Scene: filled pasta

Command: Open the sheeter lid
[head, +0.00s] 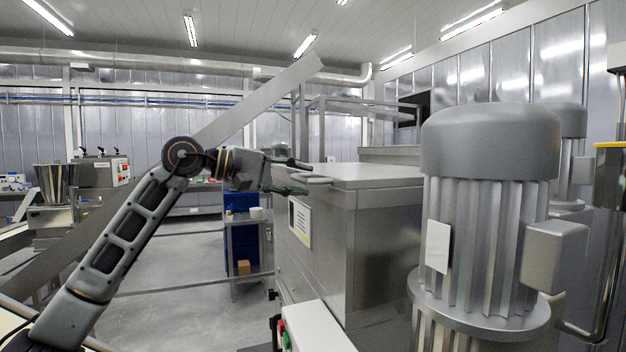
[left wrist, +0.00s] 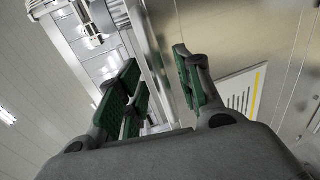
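The sheeter is a large steel box with a flat grey lid (head: 375,173) on top. The lid lies level and looks closed. A small handle (head: 318,181) sticks out from the lid's left edge. My left gripper (head: 303,178) is at this handle, with one finger above its level and one below. In the left wrist view my gripper (left wrist: 157,80) is open, its green pads apart. A pale metal edge shows between and beyond the pads; I cannot tell whether they touch it. My right gripper is not in view.
A large ribbed grey motor (head: 487,210) stands close at the right. A label plate (head: 300,222) is on the sheeter's side, below the handle. A steel trolley (head: 248,246) with a small box stands behind.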

